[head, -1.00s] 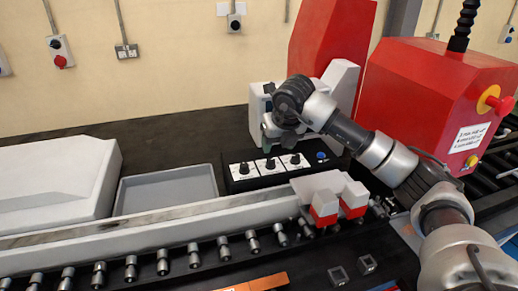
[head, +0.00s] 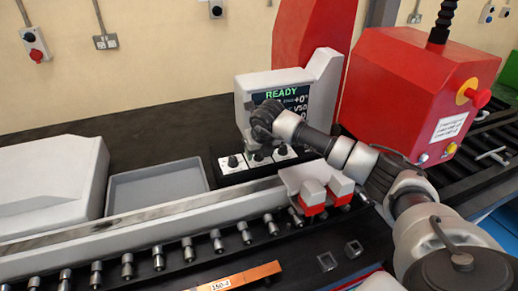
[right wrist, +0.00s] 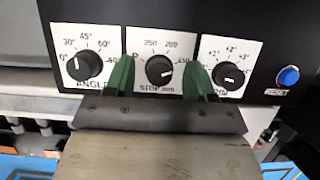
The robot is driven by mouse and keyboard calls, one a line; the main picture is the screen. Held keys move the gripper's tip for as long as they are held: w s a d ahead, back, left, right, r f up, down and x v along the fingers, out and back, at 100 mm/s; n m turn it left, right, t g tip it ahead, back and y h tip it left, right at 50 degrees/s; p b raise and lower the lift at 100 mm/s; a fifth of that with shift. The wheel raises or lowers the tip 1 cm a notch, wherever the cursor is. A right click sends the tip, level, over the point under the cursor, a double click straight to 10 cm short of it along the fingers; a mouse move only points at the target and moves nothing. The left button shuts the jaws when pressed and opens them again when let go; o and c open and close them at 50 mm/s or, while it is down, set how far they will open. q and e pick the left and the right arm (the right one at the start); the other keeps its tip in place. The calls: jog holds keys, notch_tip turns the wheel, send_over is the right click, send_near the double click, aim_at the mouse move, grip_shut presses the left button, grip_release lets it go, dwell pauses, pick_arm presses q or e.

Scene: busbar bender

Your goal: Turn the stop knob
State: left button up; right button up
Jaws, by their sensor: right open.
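The stop knob (right wrist: 159,70) is a round black knob on a white label marked STOP mm, in the middle of a row of three dials. My right gripper (right wrist: 160,78) is open, with its green fingertips on the left and right sides of the stop knob in the right wrist view. I cannot tell whether they touch it. In the head view my right gripper (head: 259,153) comes down over the middle dial and mostly hides it. My left gripper is not in view.
The angle knob (right wrist: 82,66) is left of the stop knob, another dial (right wrist: 230,74) right of it, then a blue button (right wrist: 288,76). Behind stands a screen (head: 296,100) reading READY. A grey tray (head: 157,187) lies left; red-and-white blocks (head: 312,195) stand in front right.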

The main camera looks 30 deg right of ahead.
jog(key=shift+c, duration=0.5)
jog(key=c, duration=0.8)
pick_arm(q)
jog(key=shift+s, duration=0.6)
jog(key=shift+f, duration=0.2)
